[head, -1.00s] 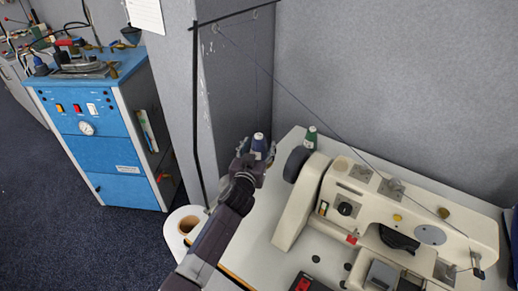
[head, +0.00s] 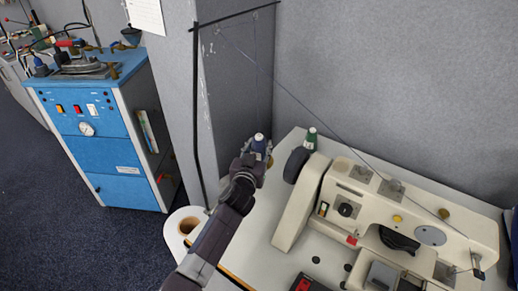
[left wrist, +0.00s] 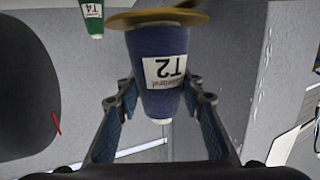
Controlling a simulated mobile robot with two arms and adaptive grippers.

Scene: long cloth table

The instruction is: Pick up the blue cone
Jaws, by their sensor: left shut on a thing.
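The blue cone (head: 259,143) stands upright at the back left of the sewing table in the head view. It is a spool of blue thread with a pale tip. In the left wrist view the blue cone (left wrist: 160,100) appears upside down, with a white "T2" label, against a tan disc (left wrist: 160,17) at its wide end. My left gripper (head: 257,155) is shut on the cone, with one finger on each side. The arm and fingers hide the cone's lower part in the head view. My right gripper is not in view.
A green cone (head: 311,138) stands close to the right, behind the sewing machine (head: 395,215). A thin black stand (head: 196,110) with threads rises at the left beside the grey wall. A blue cabinet (head: 98,135) stands further left.

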